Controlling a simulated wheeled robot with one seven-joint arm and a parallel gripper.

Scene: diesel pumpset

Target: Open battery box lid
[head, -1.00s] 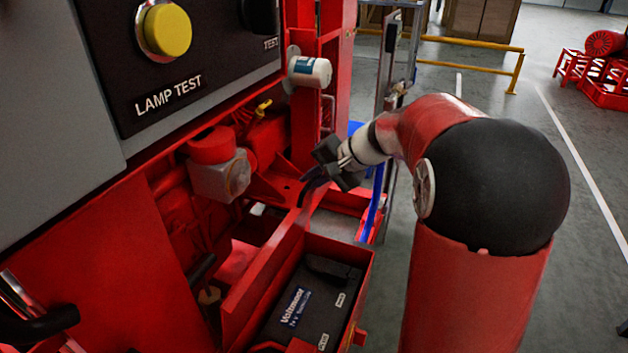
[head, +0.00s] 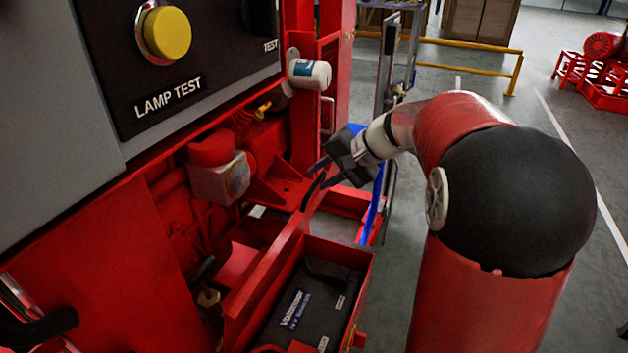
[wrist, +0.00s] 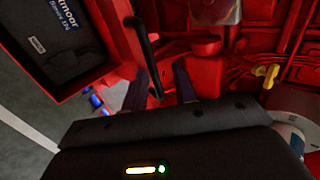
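The battery box (head: 359,297) is open at the bottom of the head view, with a dark battery (head: 312,303) showing inside. Its red lid (head: 268,268) appears to stand raised along the box's left side, seen nearly edge-on. A black bar handle (head: 312,191) is at the lid's far end; it also shows in the wrist view (wrist: 145,50). My gripper (head: 320,173) is just above and right of the handle. Its two dark fingers (wrist: 160,72) are apart, with nothing clearly held. In the wrist view the handle's lower end shows between them; contact cannot be told.
Red engine parts and a boxy filter housing (head: 220,178) lie left of my gripper. A white cylinder (head: 309,73) juts out above. A blue strip (head: 375,205) and a metal post stand close behind.

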